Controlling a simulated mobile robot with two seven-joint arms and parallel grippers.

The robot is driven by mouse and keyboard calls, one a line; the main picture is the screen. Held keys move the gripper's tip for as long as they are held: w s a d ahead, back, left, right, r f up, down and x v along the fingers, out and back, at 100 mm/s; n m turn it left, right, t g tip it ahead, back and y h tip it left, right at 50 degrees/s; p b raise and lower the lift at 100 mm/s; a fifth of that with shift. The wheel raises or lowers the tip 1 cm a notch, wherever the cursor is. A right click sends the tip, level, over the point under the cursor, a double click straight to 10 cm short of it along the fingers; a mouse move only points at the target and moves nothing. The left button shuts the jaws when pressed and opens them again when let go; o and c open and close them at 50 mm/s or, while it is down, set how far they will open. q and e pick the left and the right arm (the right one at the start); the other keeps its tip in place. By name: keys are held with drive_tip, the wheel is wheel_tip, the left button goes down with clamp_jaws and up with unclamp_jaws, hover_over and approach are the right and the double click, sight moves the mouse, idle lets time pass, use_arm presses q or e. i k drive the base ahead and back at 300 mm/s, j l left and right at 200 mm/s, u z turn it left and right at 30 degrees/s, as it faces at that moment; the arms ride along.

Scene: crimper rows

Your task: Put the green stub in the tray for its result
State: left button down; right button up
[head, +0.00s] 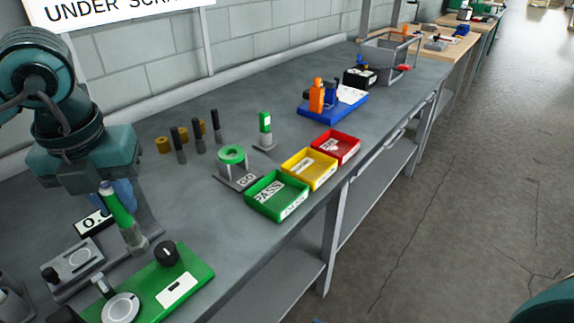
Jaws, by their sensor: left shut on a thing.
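My left gripper (121,193) is at the left, pointing down and shut on the green stub (118,208). The stub is tilted, with a pale upper end and a grey lower part near the fixture on the bench. I cannot tell whether its lower end touches anything. A green tray (263,205) marked PASS stands at the bench's front edge. A yellow tray (294,181) and a red tray (348,136) stand beyond it in a row. A green ring gauge (232,154) marked GO stands behind the green tray. My right gripper is out of view.
A green-based device (195,273) with a black knob and a grey device (72,262) lie near. A small display (93,222) reads 0. Dark posts (198,135), a green-topped stand (265,123) and a blue base (330,112) stand farther back. Bare bench lies between.

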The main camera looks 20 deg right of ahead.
sight(310, 171)
drive_tip(key=i+l, duration=0.15)
drive_tip(key=l, duration=0.25)
drive_tip(key=i+l, duration=0.2)
drive_tip(key=l, duration=0.15)
drive_tip(key=i+l, duration=0.15)
drive_tip(key=l, duration=0.25)
drive_tip(key=i+l, duration=0.15)
drive_tip(key=l, duration=0.25)
drive_tip(key=i+l, duration=0.15)
drive_tip(key=l, duration=0.2)
